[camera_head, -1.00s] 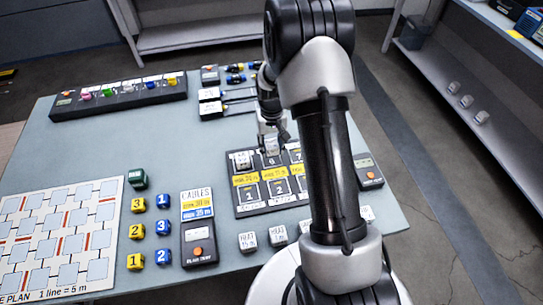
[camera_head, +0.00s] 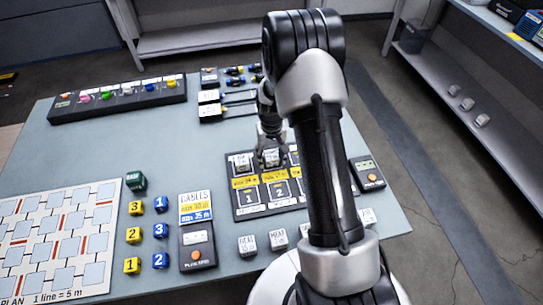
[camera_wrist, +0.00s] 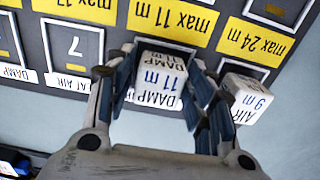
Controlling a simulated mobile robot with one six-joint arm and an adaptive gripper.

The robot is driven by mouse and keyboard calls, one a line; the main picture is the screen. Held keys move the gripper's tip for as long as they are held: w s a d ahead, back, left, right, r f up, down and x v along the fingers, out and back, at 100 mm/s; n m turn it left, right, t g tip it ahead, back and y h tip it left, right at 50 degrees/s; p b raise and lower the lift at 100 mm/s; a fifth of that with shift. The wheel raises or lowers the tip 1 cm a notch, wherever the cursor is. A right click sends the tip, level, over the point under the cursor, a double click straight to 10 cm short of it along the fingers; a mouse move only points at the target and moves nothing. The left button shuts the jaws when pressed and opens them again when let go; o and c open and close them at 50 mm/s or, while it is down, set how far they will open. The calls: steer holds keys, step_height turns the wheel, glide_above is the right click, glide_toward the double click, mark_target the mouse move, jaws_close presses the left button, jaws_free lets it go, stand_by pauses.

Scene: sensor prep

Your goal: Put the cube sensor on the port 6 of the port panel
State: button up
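A white cube sensor marked "DAMP 11 m" (camera_wrist: 160,82) sits at port 6 of the dark port panel (camera_head: 242,212), in the back row, between the port 5 cube and port 7. It also shows in the head view (camera_head: 271,156). My gripper (camera_wrist: 166,72) has one finger on each side of this cube, and the fingers look closed against it. In the head view my gripper (camera_head: 270,152) points down over the panel's back row. The cube's underside and its seating are hidden. Port 7 (camera_wrist: 75,45) is empty in the wrist view.
Another white cube marked "AIR 9 m" (camera_wrist: 245,97) stands close beside my finger at the neighbouring port. Several white cubes (camera_head: 278,239) stand in front of the panel. An orange-button box (camera_head: 367,174) is at its right. Shelves (camera_head: 470,120) stand farther right.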

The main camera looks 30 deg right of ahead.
steer(key=shift+o, duration=0.6)
steer(key=shift+r, duration=0.15)
step_height(320, 180, up, 12)
steer(key=p, duration=0.4)
step_height(320, 180, up, 10)
steer(key=t, duration=0.1)
glide_above(272, 156)
steer(key=s+a, duration=0.2)
steer(key=a, duration=0.2)
steer(key=s+a+r+n+t, duration=0.1)
steer(key=s+a+r, duration=0.3)
steer(key=s+r, duration=0.3)
steer(key=s+a+r+n+t, duration=0.1)
steer(key=s+a+r, duration=0.2)
steer(key=s, duration=0.5)
steer(key=s+a+r+n+t, duration=0.1)
steer(key=s+a+r, duration=0.2)
steer(key=s, duration=0.5)
steer(key=shift+s+a+r+t, duration=0.15)
steer(key=shift+s+r+t, duration=0.2)
steer(key=shift+r, duration=0.2)
